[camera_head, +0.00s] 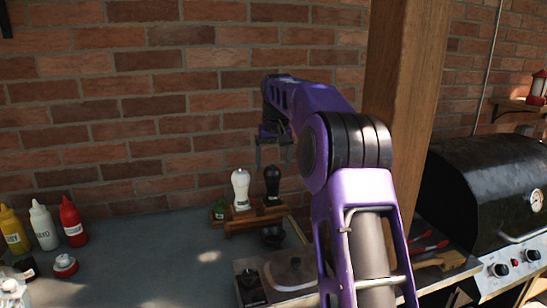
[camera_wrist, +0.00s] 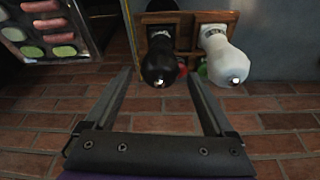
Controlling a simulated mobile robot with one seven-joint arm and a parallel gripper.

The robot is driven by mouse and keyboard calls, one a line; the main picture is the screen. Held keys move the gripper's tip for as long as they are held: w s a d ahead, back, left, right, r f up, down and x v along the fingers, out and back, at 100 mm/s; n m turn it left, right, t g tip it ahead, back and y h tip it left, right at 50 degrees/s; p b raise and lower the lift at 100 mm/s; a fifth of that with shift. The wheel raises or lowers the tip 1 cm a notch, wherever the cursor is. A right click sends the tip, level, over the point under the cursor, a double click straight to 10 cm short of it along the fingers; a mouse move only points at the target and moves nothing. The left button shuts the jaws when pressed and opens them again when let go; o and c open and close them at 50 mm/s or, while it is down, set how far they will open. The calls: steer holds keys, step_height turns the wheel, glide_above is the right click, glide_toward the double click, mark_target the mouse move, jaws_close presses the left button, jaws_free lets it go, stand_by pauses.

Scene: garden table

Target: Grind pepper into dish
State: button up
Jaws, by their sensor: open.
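A black mill (camera_head: 272,183), likely the pepper mill, stands upright in a wooden rack (camera_head: 240,222) by the brick wall. A white mill (camera_head: 240,187) stands to its left. In the wrist view, the black mill (camera_wrist: 159,62) shows ahead, between the finger lines, and the white mill (camera_wrist: 222,60) lies to the right. My gripper (camera_head: 274,163) is open and empty, above the black mill and apart from it; its fingers (camera_wrist: 159,75) show spread in the wrist view. A small dark bowl (camera_head: 273,236), possibly the dish, sits in front of the rack.
A small green bottle (camera_head: 219,210) is at the rack's left end. Yellow, white and red squeeze bottles (camera_head: 73,222) stand at the left. A tray of food (camera_wrist: 50,35) shows in the wrist view. A black grill (camera_head: 490,200) and wooden post (camera_head: 405,90) are at the right.

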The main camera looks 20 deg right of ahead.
mark_target(273, 168)
steer(key=shift+b+x, duration=0.3)
steer(key=shift+x, duration=1.95)
jaws_close()
steer(key=shift+r+n+p, duration=0.15)
steer(key=shift+n+p, duration=0.15)
steer(key=shift+p, duration=0.05)
steer(key=shift+n+y, duration=0.3)
steer(key=shift+n, duration=1.3)
